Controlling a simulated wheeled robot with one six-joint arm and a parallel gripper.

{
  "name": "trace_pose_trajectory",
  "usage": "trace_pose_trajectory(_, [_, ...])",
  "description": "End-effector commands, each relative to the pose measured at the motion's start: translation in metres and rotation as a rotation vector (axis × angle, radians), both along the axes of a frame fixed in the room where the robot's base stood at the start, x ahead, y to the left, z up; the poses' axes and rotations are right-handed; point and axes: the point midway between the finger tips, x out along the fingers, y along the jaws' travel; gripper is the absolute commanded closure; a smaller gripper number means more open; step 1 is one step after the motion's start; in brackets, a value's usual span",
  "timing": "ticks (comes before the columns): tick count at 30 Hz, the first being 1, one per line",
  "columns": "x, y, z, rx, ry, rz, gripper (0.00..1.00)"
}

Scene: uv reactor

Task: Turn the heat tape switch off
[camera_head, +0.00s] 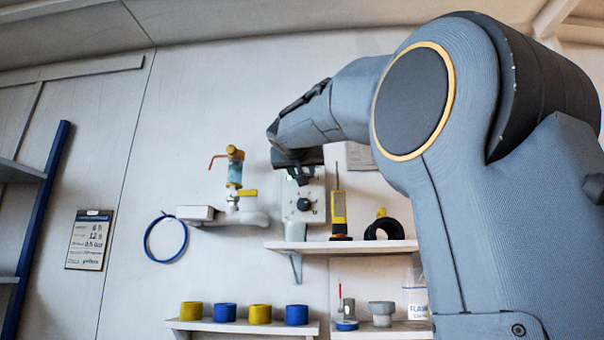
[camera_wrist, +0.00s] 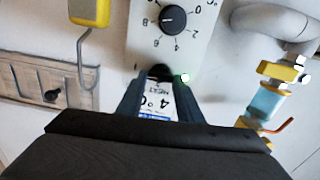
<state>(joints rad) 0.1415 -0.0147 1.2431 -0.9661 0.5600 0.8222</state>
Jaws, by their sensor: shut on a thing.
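A pale grey control box (camera_head: 318,190) is mounted above the middle shelf. It bears a black round dial (camera_head: 303,204) with numbers, which also shows in the wrist view (camera_wrist: 173,18).
A yellow handheld device (camera_head: 338,207) stands close right of the box, with a black ring (camera_head: 384,229) beyond. A valve with a blue bowl (camera_head: 235,172) is on the left. A lower shelf (camera_head: 240,326) holds yellow and blue rings. A wall sign (camera_head: 89,240) hangs far left.

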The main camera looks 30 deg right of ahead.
Motion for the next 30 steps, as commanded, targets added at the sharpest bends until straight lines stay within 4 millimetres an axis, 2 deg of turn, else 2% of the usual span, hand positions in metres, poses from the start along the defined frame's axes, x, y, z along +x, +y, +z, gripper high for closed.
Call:
trace_pose_trajectory(8, [0.0007,0.0009,-0.0006,-0.162,0.110,0.000,0.90])
trace_pose_trajectory(30, [0.0018,0.0030,-0.0015,-0.745,0.504,0.000,0.90])
